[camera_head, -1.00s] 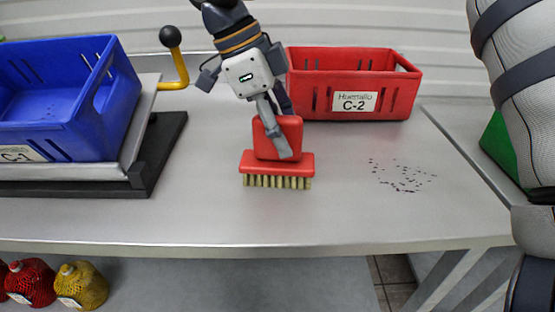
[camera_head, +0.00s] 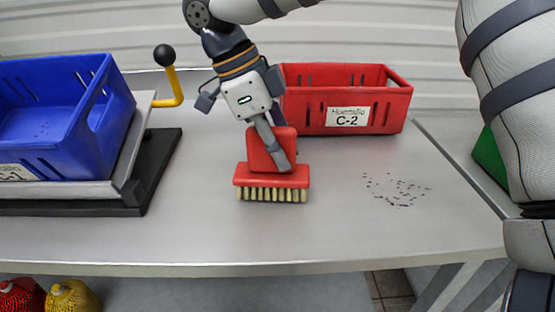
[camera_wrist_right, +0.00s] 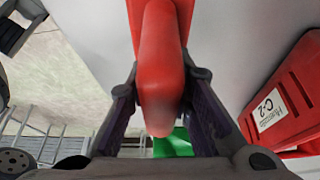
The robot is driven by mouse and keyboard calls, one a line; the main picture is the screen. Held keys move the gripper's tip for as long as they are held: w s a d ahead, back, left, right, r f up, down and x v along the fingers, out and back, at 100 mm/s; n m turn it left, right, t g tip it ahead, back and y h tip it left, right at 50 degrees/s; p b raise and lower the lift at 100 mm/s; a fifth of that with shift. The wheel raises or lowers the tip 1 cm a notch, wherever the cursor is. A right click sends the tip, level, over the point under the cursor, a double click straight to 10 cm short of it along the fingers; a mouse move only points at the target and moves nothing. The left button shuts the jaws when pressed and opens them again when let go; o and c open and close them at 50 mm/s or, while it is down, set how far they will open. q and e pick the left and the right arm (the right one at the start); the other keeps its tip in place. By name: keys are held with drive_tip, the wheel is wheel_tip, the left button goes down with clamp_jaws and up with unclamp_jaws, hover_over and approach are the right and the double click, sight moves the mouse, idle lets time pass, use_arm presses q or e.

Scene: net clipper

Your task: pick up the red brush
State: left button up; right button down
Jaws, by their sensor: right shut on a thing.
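The red brush (camera_head: 271,174) is upright on or just above the grey table, bristles down, left of the specks and in front of the red crate. I cannot tell whether its pale bristles touch the tabletop. My right gripper (camera_head: 274,155) comes down from above and is shut on the brush's red handle. In the right wrist view, the handle of the brush (camera_wrist_right: 160,75) lies between the two dark fingers of my right gripper (camera_wrist_right: 160,90). The bristles are hidden there. My left gripper is not in view.
A blue crate (camera_head: 90,135) sits on a scale-like platform at the left. A red crate (camera_head: 395,103) labelled C-2 stands behind the brush. Dark specks (camera_head: 396,189) lie on the table (camera_head: 340,235) to the right. The table's front is clear. Red and yellow netted things (camera_head: 72,297) are below.

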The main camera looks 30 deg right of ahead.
wheel_tip(320, 180, up, 2)
drive_tip(key=shift+r, duration=0.15)
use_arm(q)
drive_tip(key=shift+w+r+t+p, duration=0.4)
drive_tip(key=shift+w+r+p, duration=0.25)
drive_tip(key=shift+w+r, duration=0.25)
use_arm(e)
drive_tip(key=s+a+r, duration=0.8)
drive_tip(key=s+r, duration=0.1)
drive_tip(key=s, duration=0.2)
drive_tip(key=shift+s+r, duration=0.3)
drive_tip(key=shift+r, duration=0.1)
